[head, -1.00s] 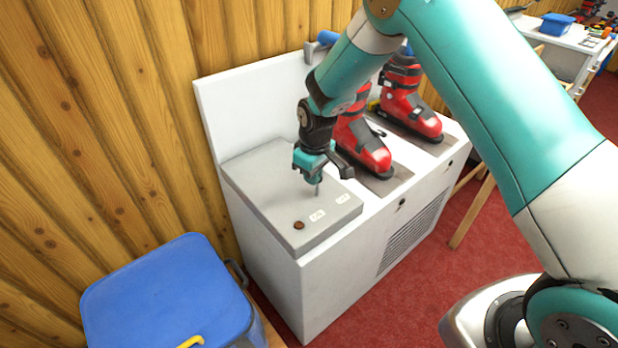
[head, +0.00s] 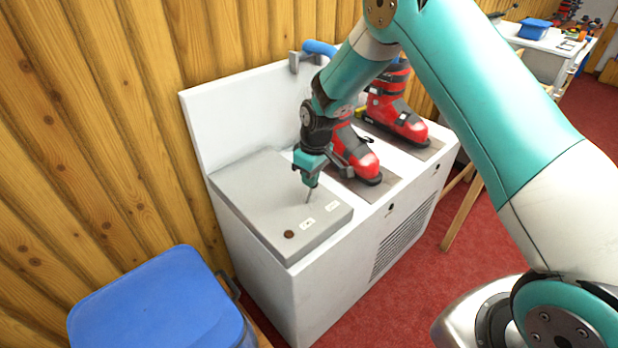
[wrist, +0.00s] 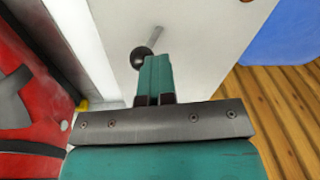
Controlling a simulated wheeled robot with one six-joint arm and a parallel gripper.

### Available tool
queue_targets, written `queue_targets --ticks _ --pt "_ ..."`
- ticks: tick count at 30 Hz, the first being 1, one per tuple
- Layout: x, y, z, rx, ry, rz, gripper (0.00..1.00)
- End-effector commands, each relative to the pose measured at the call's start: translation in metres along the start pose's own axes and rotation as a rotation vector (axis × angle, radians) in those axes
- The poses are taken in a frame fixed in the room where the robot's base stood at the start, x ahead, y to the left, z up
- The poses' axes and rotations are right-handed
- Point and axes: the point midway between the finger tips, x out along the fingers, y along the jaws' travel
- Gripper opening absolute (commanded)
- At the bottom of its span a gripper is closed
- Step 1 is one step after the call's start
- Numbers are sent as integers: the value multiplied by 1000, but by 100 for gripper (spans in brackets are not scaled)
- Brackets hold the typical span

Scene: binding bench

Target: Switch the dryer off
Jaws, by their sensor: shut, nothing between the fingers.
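The dryer is a white cabinet (head: 268,300) with a grey control box (head: 250,200) on its top left. A thin lever (head: 308,197) stands on the box near two small white labels (head: 307,223). My gripper (head: 309,184) is shut and empty, pointing down at the lever. In the wrist view its teal fingertips (wrist: 157,62) are right beside the knob; I cannot tell if they touch. The label text is too small to read.
Red ski boots (head: 397,108) stand on the dryer right beside my gripper; one also shows in the wrist view (wrist: 30,90). A brown round part (head: 289,234) is on the box's front corner. A blue-lidded bin (head: 160,305) stands at front left. A wooden wall is behind.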

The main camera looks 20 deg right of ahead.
Motion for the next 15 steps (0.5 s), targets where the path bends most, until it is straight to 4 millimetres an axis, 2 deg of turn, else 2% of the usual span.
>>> queue_targets --ticks 8,15 --pt "-2 4 1 9 -1 8 0" --pt "-14 2 -1 6 0 6 0"
